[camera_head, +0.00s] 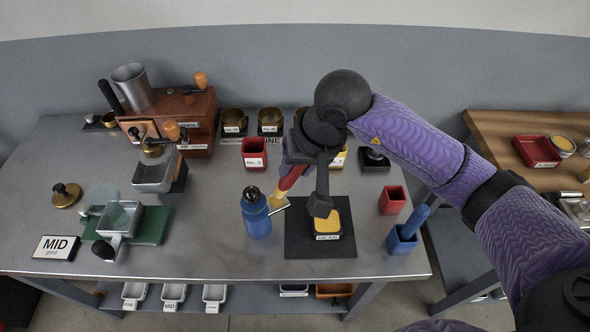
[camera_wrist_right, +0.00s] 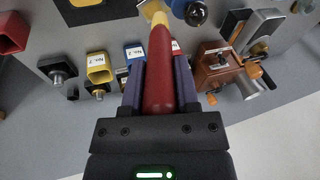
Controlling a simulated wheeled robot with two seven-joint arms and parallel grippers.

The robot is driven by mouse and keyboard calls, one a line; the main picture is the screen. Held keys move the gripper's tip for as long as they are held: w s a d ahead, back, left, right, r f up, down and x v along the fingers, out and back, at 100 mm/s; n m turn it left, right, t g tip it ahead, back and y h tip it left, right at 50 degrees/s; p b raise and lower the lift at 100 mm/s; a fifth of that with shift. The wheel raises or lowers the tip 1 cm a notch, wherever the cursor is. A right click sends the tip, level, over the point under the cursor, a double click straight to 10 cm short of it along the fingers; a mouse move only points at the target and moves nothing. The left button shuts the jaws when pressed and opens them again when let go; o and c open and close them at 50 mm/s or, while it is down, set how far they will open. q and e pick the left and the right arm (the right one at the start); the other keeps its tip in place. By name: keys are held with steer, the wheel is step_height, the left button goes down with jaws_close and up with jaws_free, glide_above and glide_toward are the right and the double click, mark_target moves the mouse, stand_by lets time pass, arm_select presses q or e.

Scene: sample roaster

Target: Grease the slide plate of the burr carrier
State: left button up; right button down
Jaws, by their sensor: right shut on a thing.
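My right gripper (camera_head: 298,172) is shut on a red-handled tool (camera_wrist_right: 160,85) with a yellow front part. In the head view the tool slants down to the left, and its yellow end (camera_head: 278,200) is beside a blue bottle-like body (camera_head: 256,217) with a dark top. A small flat metal piece (camera_head: 280,207) shows under that end; contact cannot be told. A yellow-filled container labelled GEAR (camera_head: 328,223) stands on a dark mat (camera_head: 300,243), partly hidden by my arm. I cannot clearly identify the burr carrier or its slide plate. My left gripper is not in view.
A brown machine (camera_head: 200,110) stands at the back left. A red No. 5 cup (camera_head: 254,154) is behind the blue body. A red cup (camera_head: 392,200) and a blue holder (camera_head: 402,240) stand to the right. A green-based piece (camera_head: 152,226) is at left. The front centre-left table is clear.

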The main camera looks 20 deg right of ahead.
steer(key=shift+r+p, duration=0.75)
steer(key=shift+r, duration=0.75)
